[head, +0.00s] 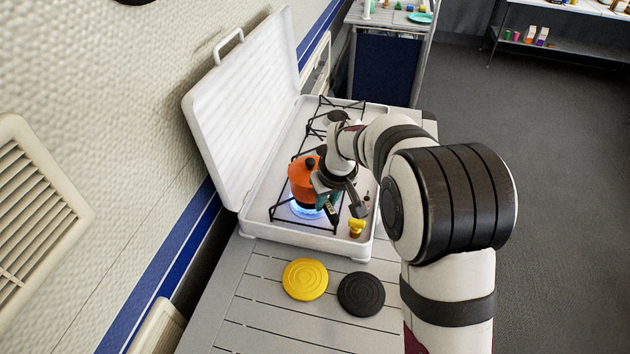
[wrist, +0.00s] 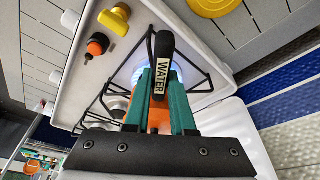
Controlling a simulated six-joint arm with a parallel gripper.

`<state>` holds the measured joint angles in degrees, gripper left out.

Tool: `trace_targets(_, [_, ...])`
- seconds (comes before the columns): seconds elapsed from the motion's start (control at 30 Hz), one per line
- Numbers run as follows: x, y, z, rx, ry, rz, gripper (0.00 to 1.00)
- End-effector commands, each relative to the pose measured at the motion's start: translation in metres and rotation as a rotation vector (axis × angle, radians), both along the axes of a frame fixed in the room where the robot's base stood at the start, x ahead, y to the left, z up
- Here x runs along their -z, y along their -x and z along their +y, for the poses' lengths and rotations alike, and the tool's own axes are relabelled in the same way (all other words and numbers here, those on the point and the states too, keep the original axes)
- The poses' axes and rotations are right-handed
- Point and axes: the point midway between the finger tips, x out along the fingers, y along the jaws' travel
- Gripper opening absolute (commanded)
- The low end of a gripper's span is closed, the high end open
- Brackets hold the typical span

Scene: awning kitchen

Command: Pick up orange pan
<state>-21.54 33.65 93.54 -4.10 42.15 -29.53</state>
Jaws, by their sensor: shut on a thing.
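The orange pan (head: 302,188), with a black knob on its lid, is over the lit front burner of the white camping stove. Blue flame shows beneath it; I cannot tell whether its base touches the grate. My gripper (head: 331,203) is at the pan's near right side, partly hiding it. In the wrist view my teal-fingered gripper (wrist: 161,88) is shut on the black handle (wrist: 164,50), which carries a "WATER" label. Only a little of the orange pan (wrist: 158,116) shows between the fingers.
The stove's open white lid (head: 245,105) stands along the left. A black wire grate (head: 280,212) spans the burners. A yellow knob (head: 357,228) is on the front edge. Yellow (head: 305,279) and black (head: 361,294) round mats lie on the slatted table in front.

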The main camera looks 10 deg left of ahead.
Motion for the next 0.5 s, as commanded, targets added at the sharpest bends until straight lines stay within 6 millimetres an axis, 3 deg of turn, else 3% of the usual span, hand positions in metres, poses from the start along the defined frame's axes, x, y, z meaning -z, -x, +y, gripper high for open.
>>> trace_targets(0.5, [-0.034, -0.001, 0.0, 0.0, -0.001, -0.003, 0.0])
